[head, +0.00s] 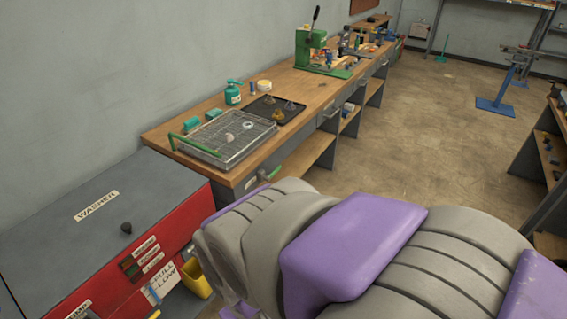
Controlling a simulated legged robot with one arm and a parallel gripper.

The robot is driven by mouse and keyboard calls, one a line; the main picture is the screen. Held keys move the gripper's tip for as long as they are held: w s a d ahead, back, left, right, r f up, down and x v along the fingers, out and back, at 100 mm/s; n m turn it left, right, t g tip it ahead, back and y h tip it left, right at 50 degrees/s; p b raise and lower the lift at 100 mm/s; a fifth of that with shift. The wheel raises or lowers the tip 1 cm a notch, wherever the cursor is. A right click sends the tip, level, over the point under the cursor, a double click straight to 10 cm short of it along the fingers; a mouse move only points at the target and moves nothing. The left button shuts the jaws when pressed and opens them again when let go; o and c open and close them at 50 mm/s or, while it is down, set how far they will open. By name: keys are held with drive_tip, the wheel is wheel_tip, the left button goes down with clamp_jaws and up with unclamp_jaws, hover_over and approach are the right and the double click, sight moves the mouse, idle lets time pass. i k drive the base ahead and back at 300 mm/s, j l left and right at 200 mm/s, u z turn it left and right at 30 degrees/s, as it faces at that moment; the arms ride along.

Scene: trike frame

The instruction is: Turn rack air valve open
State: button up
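No air valve can be made out in the head view. A wire rack or basket (226,142) with a green handle sits on the near end of the wooden workbench (290,80); I cannot tell if it is the task's rack. My grey and purple arm fills the lower middle and right of the view, beside the red washer. My gripper is not visible; its end of the arm is hidden or out of frame.
A red and grey washer (100,215) with a black knob stands at the lower left. A yellow container (196,280) is beside it. A green press (312,45) and a dark tray (276,108) are on the bench.

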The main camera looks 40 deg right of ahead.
sight(268, 178)
drive_tip(key=z, duration=1.15)
drive_tip(key=i+j+z, duration=0.1)
drive_tip(key=i, duration=0.5)
drive_tip(key=i+j, duration=0.2)
drive_tip(key=i, duration=0.4)
drive_tip(key=l+z, duration=0.05)
